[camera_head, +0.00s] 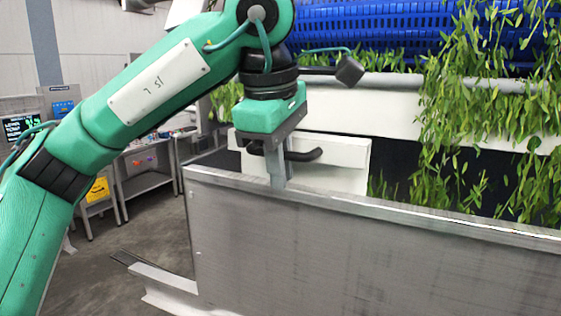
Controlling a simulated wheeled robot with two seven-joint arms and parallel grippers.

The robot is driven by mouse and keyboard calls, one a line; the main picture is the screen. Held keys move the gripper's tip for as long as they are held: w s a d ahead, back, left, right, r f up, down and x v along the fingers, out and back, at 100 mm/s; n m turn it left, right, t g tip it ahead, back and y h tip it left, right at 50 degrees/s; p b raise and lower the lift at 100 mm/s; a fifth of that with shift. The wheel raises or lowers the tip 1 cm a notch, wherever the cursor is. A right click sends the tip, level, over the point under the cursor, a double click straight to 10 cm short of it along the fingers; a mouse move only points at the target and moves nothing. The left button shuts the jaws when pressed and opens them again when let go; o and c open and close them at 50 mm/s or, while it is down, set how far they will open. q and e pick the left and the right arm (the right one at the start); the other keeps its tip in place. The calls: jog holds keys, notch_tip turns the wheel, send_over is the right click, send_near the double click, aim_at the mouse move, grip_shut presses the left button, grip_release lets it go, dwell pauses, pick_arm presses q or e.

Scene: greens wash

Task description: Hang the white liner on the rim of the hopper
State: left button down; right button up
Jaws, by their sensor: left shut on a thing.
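The white liner (342,177) is a box-like piece with a raised upper edge and a dark handle (304,156). It stands upright just behind the near rim of the grey metal hopper (300,240), and its lower part is hidden by the hopper wall. My left gripper (277,172) points down from above and is shut on the liner at its dark handle. Its fingertips reach down to the level of the hopper rim (400,209). Whether the liner touches the rim cannot be told. My right gripper is not in view.
Blue perforated panels (360,35) and a pale ledge (390,110) stand behind the hopper. Leafy greens (485,110) hang down at the right into the dark hopper interior. A metal table (145,180) and a screen (20,125) are at the left. Floor shows at lower left.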

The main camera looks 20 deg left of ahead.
pick_arm(q)
notch_tip(320, 180, down, 8)
jog(key=b, duration=0.5)
jog(key=shift+r+b, duration=0.15)
jog(key=shift+b, duration=0.2)
jog(key=c, duration=1.4)
grip_release()
jog(key=b+v, duration=0.1)
jog(key=v, duration=1.2)
jog(key=shift+r, duration=0.4)
jog(key=shift+s+a, duration=0.1)
jog(key=shift+s, duration=0.05)
